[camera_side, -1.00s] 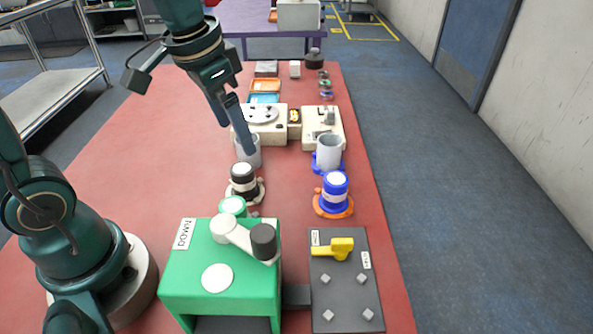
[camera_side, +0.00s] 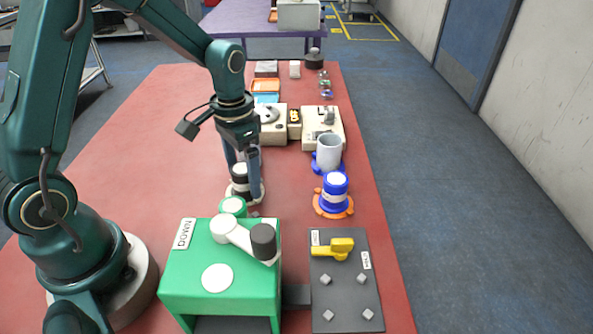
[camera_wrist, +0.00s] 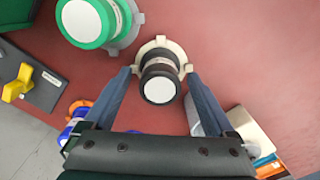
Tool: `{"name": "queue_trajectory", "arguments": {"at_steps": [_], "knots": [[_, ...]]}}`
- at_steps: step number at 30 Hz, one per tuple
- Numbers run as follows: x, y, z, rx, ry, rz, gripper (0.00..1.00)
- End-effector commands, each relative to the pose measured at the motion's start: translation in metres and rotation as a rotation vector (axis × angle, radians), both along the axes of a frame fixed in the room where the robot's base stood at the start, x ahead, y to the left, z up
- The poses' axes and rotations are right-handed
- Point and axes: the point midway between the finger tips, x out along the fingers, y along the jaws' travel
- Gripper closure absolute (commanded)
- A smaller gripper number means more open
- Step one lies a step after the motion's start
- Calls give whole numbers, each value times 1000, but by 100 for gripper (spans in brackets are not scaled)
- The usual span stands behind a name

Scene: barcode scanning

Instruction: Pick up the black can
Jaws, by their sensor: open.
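The black can (camera_side: 240,184), with a white top and a pale band, stands upright on a small white holder (camera_side: 259,192) in the side view. In the wrist view the black can (camera_wrist: 159,82) stands between my fingers, its white top facing the camera. My gripper (camera_side: 243,190) is open and points down over the can, with one finger on each side. It also shows in the wrist view (camera_wrist: 158,85), where gaps appear between the can and both fingers.
A green can (camera_side: 233,206) and the green machine (camera_side: 205,270) stand close in front. A blue can (camera_side: 335,190) on an orange holder (camera_side: 324,213) and a grey mug (camera_side: 329,152) stand to the right. Red table (camera_side: 140,150) is clear on the left.

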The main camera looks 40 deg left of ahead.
Motion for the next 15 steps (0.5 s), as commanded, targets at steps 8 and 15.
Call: {"name": "queue_trajectory", "arguments": {"at_steps": [8,15], "knots": [[0,0,-1,0,0,0,26],[0,0,-1,0,-1,0,100]]}}
